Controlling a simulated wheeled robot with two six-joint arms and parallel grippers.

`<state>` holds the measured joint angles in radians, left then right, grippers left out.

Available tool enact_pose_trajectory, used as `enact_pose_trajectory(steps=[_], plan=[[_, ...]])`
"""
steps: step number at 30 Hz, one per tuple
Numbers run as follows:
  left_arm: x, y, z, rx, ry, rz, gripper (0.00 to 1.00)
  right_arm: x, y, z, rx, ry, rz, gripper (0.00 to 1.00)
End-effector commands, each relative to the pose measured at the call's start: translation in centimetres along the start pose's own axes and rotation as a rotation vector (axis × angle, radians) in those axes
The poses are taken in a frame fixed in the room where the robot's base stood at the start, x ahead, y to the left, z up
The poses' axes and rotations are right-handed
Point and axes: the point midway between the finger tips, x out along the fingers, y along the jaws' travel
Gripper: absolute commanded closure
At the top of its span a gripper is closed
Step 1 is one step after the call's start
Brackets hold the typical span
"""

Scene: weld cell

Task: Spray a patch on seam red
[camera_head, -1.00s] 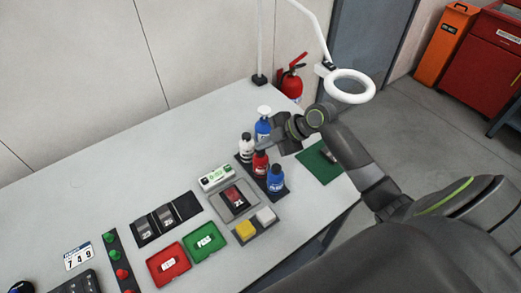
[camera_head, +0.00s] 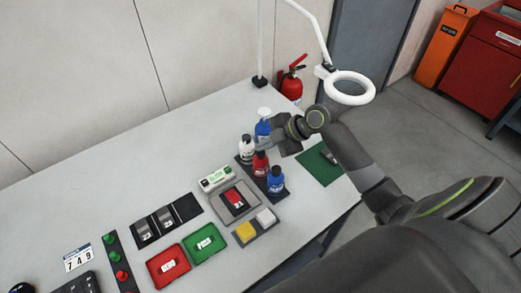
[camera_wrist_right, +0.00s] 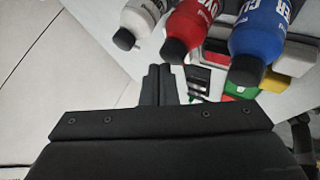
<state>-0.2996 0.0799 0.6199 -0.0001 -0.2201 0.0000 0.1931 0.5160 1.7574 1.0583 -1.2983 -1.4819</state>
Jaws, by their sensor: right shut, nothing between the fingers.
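A red bottle (camera_head: 261,165) with a black cap stands in a dark rack between a white bottle (camera_head: 246,150) and a blue bottle (camera_head: 275,181). The three also show in the wrist view, the red one (camera_wrist_right: 188,28) in the middle. A plate marked 21 (camera_head: 235,199) lies on a grey pad (camera_head: 217,205) and shows a bright red area with a dark label part. My right gripper (camera_head: 264,146) is behind the red bottle, near the bottle tops. Its fingers (camera_wrist_right: 163,82) are together and empty in the wrist view. My left gripper is not in view.
A blue spray bottle with a white top (camera_head: 263,127) stands close behind my right gripper. A red tray (camera_head: 153,268), a green tray (camera_head: 188,248) and a dark strip with numbered plates (camera_head: 189,207) lie in front. A green mat (camera_head: 322,172) is at right.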

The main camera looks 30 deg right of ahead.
Motion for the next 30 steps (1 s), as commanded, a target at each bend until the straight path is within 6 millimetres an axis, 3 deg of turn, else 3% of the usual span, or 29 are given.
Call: enact_pose_trajectory(steps=[16,30], plan=[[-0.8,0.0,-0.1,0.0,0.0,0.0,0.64,-0.8,0.7,-0.6,-0.001,0.001,0.001,1.0],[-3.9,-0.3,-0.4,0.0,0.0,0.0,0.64,-4.0,2.9,-2.9,-0.001,0.0,0.001,1.0]])
